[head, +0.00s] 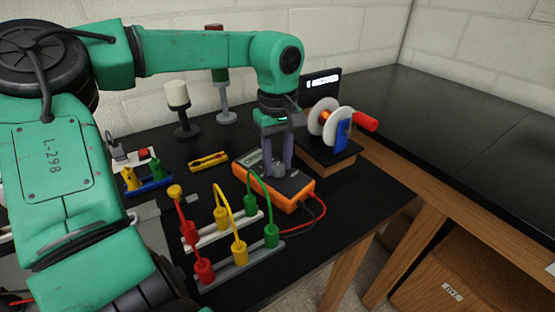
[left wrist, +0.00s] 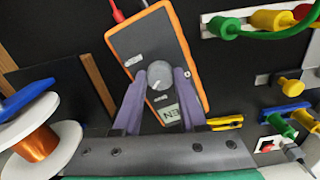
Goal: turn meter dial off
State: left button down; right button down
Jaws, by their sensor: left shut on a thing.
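The orange and black meter (head: 294,187) lies flat near the middle of the black table, and it fills the middle of the left wrist view (left wrist: 140,44). Its round grey dial (left wrist: 159,73) sits between the two purple fingers of my left gripper (head: 278,168), which comes down from above. The gripper is shut on the dial. The fingertips also show in the left wrist view (left wrist: 161,80), one on each side of the dial. A small pale mark shows on the dial. The meter's display (left wrist: 171,112) is partly visible between the fingers. My right gripper is not in view.
Rails with coloured posts and red, yellow and green leads (head: 240,254) stand in front of the meter. A coil on a wooden base (head: 325,165) is close on its right. A yellow clip (head: 208,161) lies left, and lamp stands (head: 182,115) are behind.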

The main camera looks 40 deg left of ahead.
aim_at(277, 166)
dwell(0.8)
pick_arm(q)
jog(key=shift+c, duration=2.3)
grip_release()
notch_tip(277, 166, up, 15)
jog(key=p, duration=0.1)
jog(key=shift+f+p, duration=0.15)
jog(key=shift+p, duration=0.2)
